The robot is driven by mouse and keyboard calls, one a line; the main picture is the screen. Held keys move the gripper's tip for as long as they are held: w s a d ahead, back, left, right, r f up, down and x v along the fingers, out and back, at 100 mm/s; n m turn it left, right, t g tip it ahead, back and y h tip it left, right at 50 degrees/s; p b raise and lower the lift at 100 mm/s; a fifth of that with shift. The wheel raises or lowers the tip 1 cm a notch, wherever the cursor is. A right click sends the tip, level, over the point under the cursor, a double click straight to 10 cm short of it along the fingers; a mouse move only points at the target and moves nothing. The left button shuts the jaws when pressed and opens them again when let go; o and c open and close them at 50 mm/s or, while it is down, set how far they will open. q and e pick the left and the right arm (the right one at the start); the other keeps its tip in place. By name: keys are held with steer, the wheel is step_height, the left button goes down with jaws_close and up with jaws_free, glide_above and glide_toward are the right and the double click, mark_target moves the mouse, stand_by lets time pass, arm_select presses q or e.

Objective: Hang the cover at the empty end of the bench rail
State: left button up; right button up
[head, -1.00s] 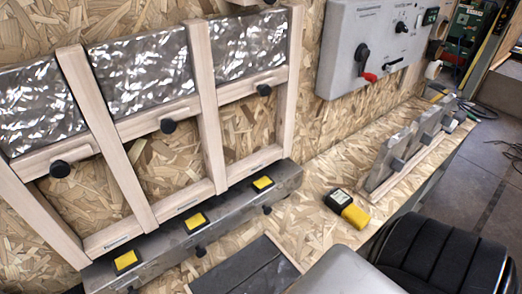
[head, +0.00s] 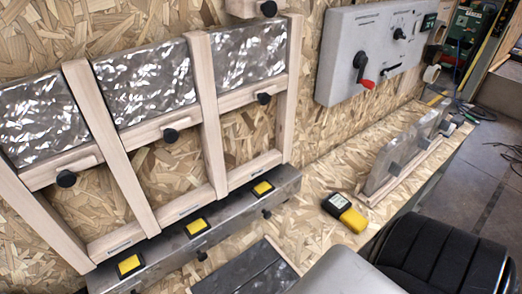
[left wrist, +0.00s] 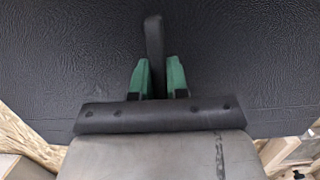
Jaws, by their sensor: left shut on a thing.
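In the left wrist view a large black panel with a leather-like grain, which looks like the cover (left wrist: 70,70), fills most of the picture. The green fingers of my left gripper (left wrist: 160,80) are shut on an upright black handle (left wrist: 154,35) in front of that panel. The panel's outer edges are partly out of the picture. Neither gripper shows in the head view. A low rail (head: 375,197) on the bench at the right carries several upright grey plates (head: 400,152) with dark knobs. I cannot tell clearly which end is empty.
A wooden frame (head: 208,110) with shiny metal panels and black knobs stands on the left. A yellow-black meter (head: 346,211) lies on the bench.

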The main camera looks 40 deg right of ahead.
arm_select(q)
steer(key=shift+r, duration=0.15)
jaws_close()
steer(key=shift+r+p, duration=1.35)
steer(key=shift+r, duration=0.05)
steer(key=shift+s+a+f, duration=0.1)
steer(key=shift+s, duration=0.05)
steer(key=r+b+v, duration=0.3)
steer(key=v, duration=1.2)
steer(key=shift+s+b, duration=0.4)
steer(key=shift+s, duration=0.25)
steer(key=shift+w, duration=0.1)
